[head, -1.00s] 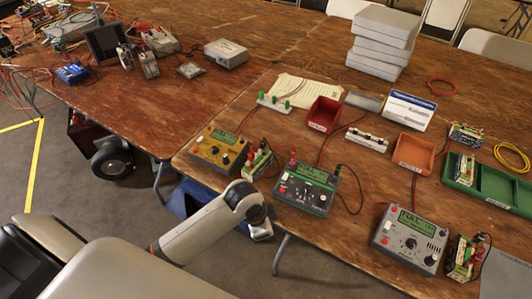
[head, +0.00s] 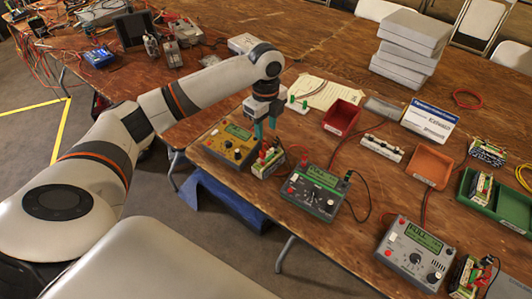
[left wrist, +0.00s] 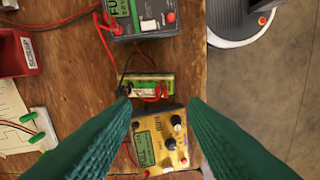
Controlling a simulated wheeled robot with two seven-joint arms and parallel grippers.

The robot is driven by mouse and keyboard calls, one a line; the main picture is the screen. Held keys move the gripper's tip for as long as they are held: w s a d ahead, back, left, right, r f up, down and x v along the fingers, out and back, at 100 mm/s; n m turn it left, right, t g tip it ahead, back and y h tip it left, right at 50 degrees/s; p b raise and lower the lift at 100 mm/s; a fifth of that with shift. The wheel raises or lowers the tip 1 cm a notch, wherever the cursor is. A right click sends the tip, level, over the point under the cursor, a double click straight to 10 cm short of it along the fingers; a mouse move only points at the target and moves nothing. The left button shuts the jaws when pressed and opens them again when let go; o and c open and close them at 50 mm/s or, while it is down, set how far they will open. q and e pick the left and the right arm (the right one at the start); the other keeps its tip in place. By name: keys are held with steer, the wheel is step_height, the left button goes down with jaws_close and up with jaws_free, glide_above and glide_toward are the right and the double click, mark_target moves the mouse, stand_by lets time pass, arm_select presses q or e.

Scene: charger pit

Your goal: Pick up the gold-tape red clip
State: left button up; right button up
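My left gripper (head: 265,126) is over the near edge of the table, between the gold charger (head: 229,143) and the battery pack (head: 267,163). Its green fingers (left wrist: 160,104) are spread wide and empty in the left wrist view. The battery pack (left wrist: 149,83) and gold charger (left wrist: 158,141) show below, between and beyond the fingertips. Red clips (head: 265,149) with red wire sit on the pack's top; red also shows there in the left wrist view (left wrist: 161,91). Gold tape is too small to make out. My right gripper is out of view.
A dark green charger (head: 313,192) stands just right of the pack, and a grey charger (head: 414,248) farther right. Red and black leads run between them. A red bin (head: 341,116) and a white clip rack (head: 298,103) are behind. The table edge is close.

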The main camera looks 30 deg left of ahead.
mark_target(263, 150)
arm_select(q)
steer(key=f, duration=0.3)
steer(key=f+p, duration=0.1)
steer(key=f, duration=0.2)
steer(key=a+f, duration=0.1)
steer(key=f, duration=0.3)
steer(key=shift+f+p, duration=0.1)
steer(key=shift+p, duration=0.2)
steer(key=shift+f, duration=0.6)
steer(key=c, duration=0.9)
